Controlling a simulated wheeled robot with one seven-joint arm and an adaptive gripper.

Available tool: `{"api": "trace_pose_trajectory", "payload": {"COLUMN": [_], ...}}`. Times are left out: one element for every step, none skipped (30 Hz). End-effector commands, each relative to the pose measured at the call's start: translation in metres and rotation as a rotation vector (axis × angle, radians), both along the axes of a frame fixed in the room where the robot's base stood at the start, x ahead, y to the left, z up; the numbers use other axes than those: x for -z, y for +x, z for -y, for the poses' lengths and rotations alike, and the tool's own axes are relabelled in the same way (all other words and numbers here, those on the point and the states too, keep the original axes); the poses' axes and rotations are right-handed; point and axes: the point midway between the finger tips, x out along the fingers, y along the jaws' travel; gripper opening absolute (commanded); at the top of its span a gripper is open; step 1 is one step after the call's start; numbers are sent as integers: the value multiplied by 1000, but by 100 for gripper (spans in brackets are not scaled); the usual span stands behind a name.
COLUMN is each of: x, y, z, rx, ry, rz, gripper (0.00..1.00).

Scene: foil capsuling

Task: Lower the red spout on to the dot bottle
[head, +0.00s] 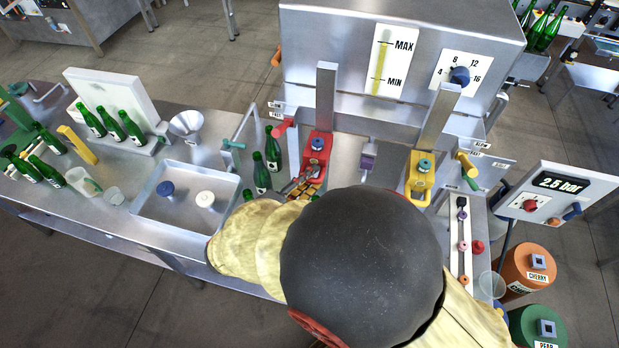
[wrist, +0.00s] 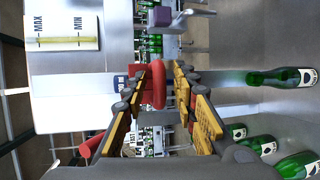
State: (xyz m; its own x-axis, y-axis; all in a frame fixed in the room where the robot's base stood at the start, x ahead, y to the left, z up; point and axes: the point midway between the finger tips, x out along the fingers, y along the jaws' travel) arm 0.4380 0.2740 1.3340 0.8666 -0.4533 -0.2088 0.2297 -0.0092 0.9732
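The red spout (head: 316,148) is a red block on a metal rail at the filling machine, with a red lever to its left. It also shows in the wrist view (wrist: 158,84), between my fingers. My gripper (head: 303,187) is at the front of the spout. In the wrist view its yellow-padded fingers (wrist: 170,68) are apart, one on each side of the red part; a gap shows on one side. A green bottle with a dark mark on its pale label (wrist: 284,77) stands below the spout, apart from it. My arm hides it in the head view.
Several green bottles (head: 272,152) stand left of the spout. A yellow spout (head: 420,176) is on a second rail to the right. A steel tray (head: 150,212) and funnel (head: 186,124) lie further left. A pressure panel (head: 556,195) stands at the right.

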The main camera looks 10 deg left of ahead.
Motion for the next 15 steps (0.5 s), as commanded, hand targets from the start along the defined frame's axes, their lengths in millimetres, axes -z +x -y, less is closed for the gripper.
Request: {"api": "trace_pose_trajectory", "payload": {"x": [0, 0, 0, 0, 0, 0, 0, 0, 0, 0, 0, 0, 0, 0, 0], "y": [0, 0, 0, 0, 0, 0, 0, 0, 0, 0, 0, 0, 0, 0, 0], "z": [0, 0, 0, 0, 0, 0, 0, 0, 0, 0, 0, 0, 0, 0, 0], "rx": [0, 0, 0, 0, 0, 0, 0, 0, 0, 0, 0, 1, 1, 1, 1], "ry": [0, 0, 0, 0, 0, 0, 0, 0, 0, 0, 0, 0, -1, -1, -1], "rz": [0, 0, 0, 0, 0, 0, 0, 0, 0, 0, 0, 0, -1, -1, -1], "gripper": [28, 26, 24, 23, 21, 19, 17, 15, 13, 11, 9, 7, 6, 4, 2]}}
